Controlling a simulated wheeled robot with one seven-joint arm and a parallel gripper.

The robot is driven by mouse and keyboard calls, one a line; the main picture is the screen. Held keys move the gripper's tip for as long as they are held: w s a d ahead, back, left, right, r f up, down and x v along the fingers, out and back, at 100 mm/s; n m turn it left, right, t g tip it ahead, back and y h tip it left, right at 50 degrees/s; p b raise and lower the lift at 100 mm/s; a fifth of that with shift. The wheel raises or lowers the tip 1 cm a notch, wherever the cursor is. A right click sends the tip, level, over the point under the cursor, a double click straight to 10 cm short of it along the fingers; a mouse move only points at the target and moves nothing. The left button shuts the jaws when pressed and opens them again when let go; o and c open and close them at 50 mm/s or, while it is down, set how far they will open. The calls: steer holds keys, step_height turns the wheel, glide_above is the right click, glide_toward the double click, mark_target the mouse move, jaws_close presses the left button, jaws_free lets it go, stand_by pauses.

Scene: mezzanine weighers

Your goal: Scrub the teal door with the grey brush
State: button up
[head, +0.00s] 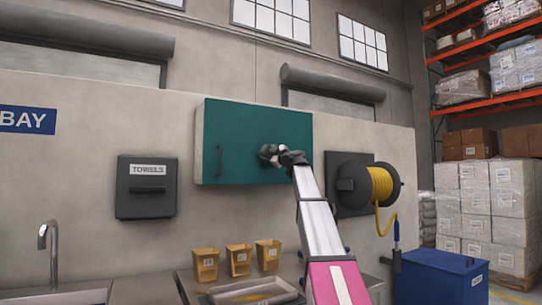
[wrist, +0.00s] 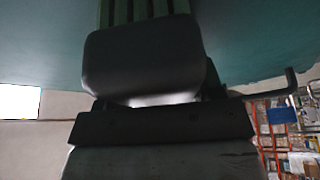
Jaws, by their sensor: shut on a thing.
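The teal door (head: 255,130) is the front of a wall cabinet in the middle of the head view, and it looks closed. Its dark upright handle (head: 219,161) is near the left edge. My gripper (head: 277,154) is in front of the door's lower right part. It is shut on the grey brush, seen as a dark grey rounded block (wrist: 145,65) in the wrist view. Teal surface (wrist: 245,35) fills the top of that view, close behind the block. I cannot tell whether the brush touches the door.
A towel dispenser (head: 147,187) is on the wall left of the cabinet, and a yellow hose reel (head: 380,184) is to the right. Below are three tan bins (head: 239,260), a tray (head: 253,291) and a faucet (head: 48,250). A blue chest (head: 440,276) stands at lower right.

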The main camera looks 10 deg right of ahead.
mark_target(264, 154)
steer(key=shift+s+a, duration=0.25)
steer(key=shift+a, duration=0.7)
steer(key=shift+s+a, duration=0.2)
steer(key=shift+a, duration=0.75)
steer(key=shift+s, duration=0.1)
steer(key=shift+s+d, duration=0.3)
steer(key=shift+s, duration=0.6)
steer(key=shift+s+d, duration=0.35)
steer(key=shift+s, duration=0.6)
steer(key=shift+s+d, duration=0.3)
steer(key=shift+s, duration=0.6)
steer(key=shift+s+d, duration=0.25)
steer(key=shift+s, duration=0.5)
steer(key=shift+s+d, duration=0.2)
steer(key=shift+s, duration=0.5)
